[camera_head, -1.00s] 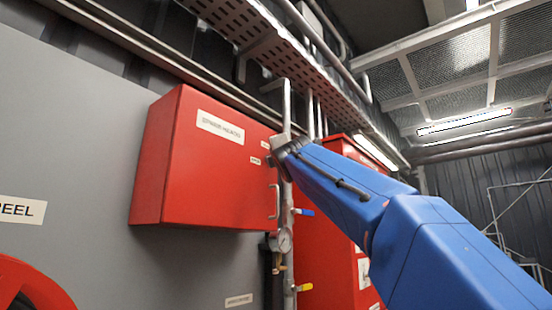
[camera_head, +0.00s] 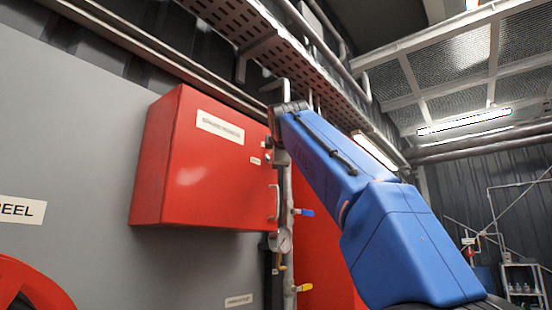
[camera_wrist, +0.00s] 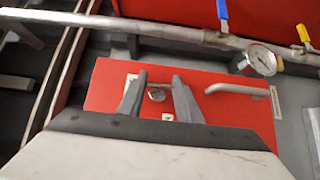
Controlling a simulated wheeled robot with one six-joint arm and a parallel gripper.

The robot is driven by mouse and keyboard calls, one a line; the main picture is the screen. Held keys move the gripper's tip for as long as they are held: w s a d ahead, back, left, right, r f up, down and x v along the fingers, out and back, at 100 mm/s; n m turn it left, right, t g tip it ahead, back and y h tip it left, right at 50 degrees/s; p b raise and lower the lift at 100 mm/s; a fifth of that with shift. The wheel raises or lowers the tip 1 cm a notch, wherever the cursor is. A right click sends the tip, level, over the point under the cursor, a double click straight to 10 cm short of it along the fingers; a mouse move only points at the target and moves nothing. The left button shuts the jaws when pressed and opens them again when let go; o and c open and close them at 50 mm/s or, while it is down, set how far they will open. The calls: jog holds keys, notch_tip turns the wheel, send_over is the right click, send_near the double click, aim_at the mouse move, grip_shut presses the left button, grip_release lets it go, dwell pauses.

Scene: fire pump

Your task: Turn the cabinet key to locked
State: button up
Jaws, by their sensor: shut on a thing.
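The red cabinet (camera_head: 205,165) hangs on the grey wall in the head view, its door shut. Its face fills the middle of the wrist view (camera_wrist: 235,115). A round silver lock (camera_wrist: 157,95) sits on the door near its edge, between my two fingers. My gripper (camera_wrist: 160,80) is at this lock, shut on the cabinet key; the key itself is mostly hidden, and I cannot tell its angle. In the head view my gripper (camera_head: 275,152) is at the door's right edge, largely hidden by my blue arm. Small white labels (camera_wrist: 168,117) are beside the lock.
A grey door handle (camera_head: 278,202) is close to the lock; it also shows in the wrist view (camera_wrist: 237,88). A pressure gauge (camera_head: 280,241) and a pipe with blue (camera_head: 304,212) and yellow (camera_head: 304,288) valve levers stand right of the cabinet. A perforated tray (camera_head: 245,25) runs above.

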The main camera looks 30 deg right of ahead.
dwell(0.3)
jog(key=o, duration=1)
jog(key=shift+o, duration=0.2)
jog(key=v, duration=1.7)
jog(key=shift+s, duration=0.15)
